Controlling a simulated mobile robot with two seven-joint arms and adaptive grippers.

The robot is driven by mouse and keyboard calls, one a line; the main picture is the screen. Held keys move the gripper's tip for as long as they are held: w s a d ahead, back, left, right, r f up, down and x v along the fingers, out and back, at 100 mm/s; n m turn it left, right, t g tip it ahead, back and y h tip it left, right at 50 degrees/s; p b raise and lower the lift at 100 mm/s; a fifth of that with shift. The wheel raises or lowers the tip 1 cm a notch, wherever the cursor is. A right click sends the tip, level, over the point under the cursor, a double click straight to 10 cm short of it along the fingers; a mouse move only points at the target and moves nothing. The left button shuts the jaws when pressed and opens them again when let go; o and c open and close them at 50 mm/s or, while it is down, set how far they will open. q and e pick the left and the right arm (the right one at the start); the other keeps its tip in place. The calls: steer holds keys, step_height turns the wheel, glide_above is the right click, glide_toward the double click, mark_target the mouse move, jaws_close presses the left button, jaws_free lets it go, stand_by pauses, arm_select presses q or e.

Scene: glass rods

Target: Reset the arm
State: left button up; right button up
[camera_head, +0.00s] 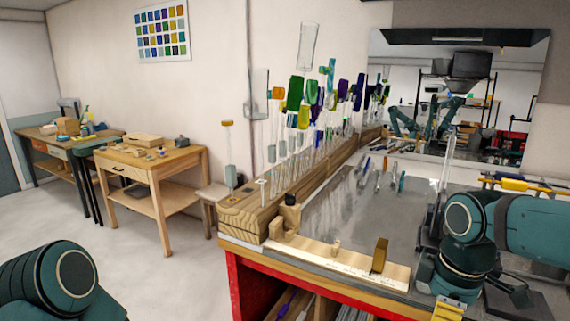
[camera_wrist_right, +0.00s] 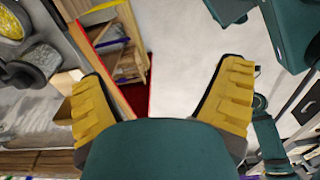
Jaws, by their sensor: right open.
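My right arm (camera_head: 500,225), teal, comes in at the right beside the workbench. My right gripper (camera_wrist_right: 163,78) is open in the right wrist view, its two yellow ridged fingers wide apart with nothing between them. In the head view one yellow finger part of the right gripper (camera_head: 450,308) shows at the bottom edge, and the rest is cut off. My left arm (camera_head: 55,285) shows only as a teal joint at the lower left. The left gripper is outside both views.
The metal-topped workbench (camera_head: 325,216) has a red frame (camera_head: 236,285). Several glass rods stand in a wooden block (camera_head: 245,211), and several lie on the top. An amber piece (camera_head: 380,255) stands on the front ledge. The floor (camera_head: 175,265) at the left is clear.

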steer(key=w+a+f+m+y, duration=0.1)
steer(key=w+a+f+m, duration=0.35)
steer(key=f, duration=0.75)
steer(key=w+a+f+m+y, duration=0.1)
steer(key=a+f+y, duration=0.1)
steer(key=a+f, duration=0.7)
arm_select(q)
steer(key=shift+w+f, duration=0.15)
steer(key=shift+w, duration=0.3)
arm_select(e)
steer(key=s+a+f+m, duration=0.1)
steer(key=s+f+m, duration=0.2)
steer(key=f, duration=0.5)
steer(key=s+a+f+m+t, duration=0.1)
steer(key=s+f+m, duration=0.3)
steer(key=f, duration=0.4)
steer(key=shift+a+f+t, duration=0.25)
steer(key=shift+a+t, duration=0.05)
steer(key=shift+a, duration=0.5)
steer(key=shift+s, duration=0.1)
